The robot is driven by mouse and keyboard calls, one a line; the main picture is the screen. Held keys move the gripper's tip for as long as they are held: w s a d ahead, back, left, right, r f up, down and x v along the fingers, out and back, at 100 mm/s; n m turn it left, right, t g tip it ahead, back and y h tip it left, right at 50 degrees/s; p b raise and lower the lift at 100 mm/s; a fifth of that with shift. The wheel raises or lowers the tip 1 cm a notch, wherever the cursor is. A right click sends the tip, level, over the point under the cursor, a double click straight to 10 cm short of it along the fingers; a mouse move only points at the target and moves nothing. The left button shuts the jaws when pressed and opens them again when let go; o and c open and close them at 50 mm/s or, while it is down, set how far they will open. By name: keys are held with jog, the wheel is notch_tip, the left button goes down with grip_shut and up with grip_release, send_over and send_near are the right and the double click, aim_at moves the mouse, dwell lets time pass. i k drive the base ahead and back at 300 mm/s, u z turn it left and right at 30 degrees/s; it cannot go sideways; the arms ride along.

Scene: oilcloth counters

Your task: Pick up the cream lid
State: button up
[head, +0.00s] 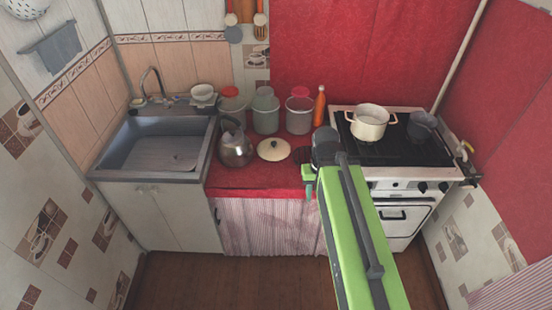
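The cream lid (273,149) lies flat on the red oilcloth counter (245,185), between the kettle and my arm. It is round, with a dark knob on top, and nothing covers it. My gripper (307,177) is at the end of my green arm, over the right part of the red counter. It is to the right of the lid and a little nearer to me, apart from it in the picture. The fingers are small and partly hidden by my wrist, so I cannot tell whether they are open or shut. I see nothing held in them.
A metal kettle (236,148) stands left of the lid. Several canisters, including a middle one (265,112), and an orange bottle (319,107) stand behind it. The stove (395,150) on the right bears a cream pot (369,123). A sink (160,150) is at left.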

aim_at(271, 150)
jog(key=z, duration=0.15)
jog(key=k, duration=0.75)
jog(key=u, duration=1.25)
jog(key=i, duration=2.2)
jog(key=z, duration=0.65)
jog(key=i, duration=0.45)
